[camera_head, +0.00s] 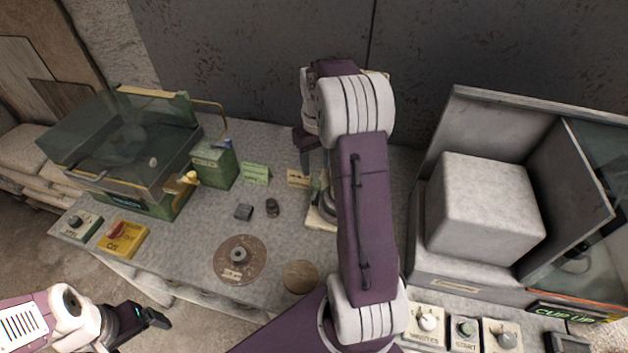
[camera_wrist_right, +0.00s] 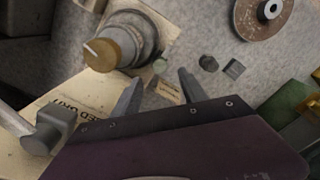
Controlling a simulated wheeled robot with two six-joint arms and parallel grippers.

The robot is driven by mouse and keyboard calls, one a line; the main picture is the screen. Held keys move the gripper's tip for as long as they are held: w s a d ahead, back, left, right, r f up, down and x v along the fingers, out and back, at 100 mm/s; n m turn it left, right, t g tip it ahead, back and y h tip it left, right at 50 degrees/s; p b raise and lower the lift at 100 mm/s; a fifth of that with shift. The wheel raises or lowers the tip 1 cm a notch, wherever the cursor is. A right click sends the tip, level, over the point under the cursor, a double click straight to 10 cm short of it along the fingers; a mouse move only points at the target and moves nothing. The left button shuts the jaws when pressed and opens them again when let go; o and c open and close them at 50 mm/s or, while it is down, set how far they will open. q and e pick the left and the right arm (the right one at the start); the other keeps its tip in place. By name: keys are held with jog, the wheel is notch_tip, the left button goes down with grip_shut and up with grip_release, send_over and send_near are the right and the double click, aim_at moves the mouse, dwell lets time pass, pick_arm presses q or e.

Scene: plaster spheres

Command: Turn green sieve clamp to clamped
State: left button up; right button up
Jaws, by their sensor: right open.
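No part is clearly marked as the green sieve clamp, so I cannot tell it for certain. A grey cylinder with a brass, white-lined knob (camera_wrist_right: 103,54) sits on a cream base in the right wrist view; in the head view my right arm mostly hides that base (camera_head: 318,220). My left gripper (camera_head: 152,318) is low at the left, away from the bench fittings.
A glass-lidded green case (camera_head: 120,150) and a green box (camera_head: 214,165) stand at the left. A brown disc (camera_head: 240,260) and small dark blocks lie mid-bench. A grey cabinet with a pale block (camera_head: 485,205) fills the right. Switches line the front edge.

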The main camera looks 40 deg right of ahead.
aim_at(316, 183)
notch_tip(316, 183, down, 8)
jog(key=shift+r, duration=0.2)
grip_shut()
